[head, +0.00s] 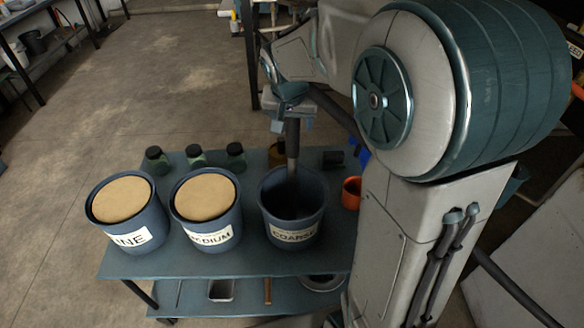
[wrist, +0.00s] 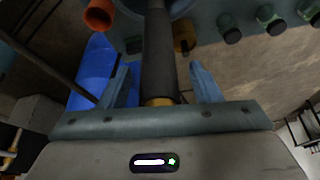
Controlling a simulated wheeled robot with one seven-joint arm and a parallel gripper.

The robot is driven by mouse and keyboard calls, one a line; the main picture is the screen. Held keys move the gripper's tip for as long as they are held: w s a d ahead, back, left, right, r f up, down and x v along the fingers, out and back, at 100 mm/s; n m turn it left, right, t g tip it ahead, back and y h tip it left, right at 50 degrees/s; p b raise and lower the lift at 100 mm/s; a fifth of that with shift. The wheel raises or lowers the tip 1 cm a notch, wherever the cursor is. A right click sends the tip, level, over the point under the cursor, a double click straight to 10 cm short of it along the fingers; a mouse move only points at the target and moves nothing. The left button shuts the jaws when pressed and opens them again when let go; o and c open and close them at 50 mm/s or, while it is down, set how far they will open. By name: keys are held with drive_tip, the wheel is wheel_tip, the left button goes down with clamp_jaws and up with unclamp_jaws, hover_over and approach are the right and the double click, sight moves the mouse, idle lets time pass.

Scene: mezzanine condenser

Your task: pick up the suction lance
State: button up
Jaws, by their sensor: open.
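The suction lance (head: 292,148) is a dark tube standing roughly upright, its lower end inside the blue bucket labelled COARSE (head: 291,236). My gripper (head: 290,108) is at the lance's upper part. In the wrist view the lance (wrist: 158,58) runs between the two blue-grey fingers of my gripper (wrist: 162,84), with a brass-coloured band near the palm. The fingers are open, with a visible gap on each side of the lance. The lance's lower tip is hidden in the bucket, and its top end is hidden by my gripper in the head view.
Buckets labelled MEDIUM (head: 207,237) and, partly hidden, INE (head: 128,238) hold tan material on the blue-grey table (head: 160,264). Several dark-lidded jars (head: 195,156) stand behind them. An orange cup (head: 352,193) is right of the COARSE bucket. Open floor lies left.

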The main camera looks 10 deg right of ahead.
drive_tip(key=shift+c, duration=0.4)
clamp_jaws()
drive_tip(key=shift+r, duration=0.2)
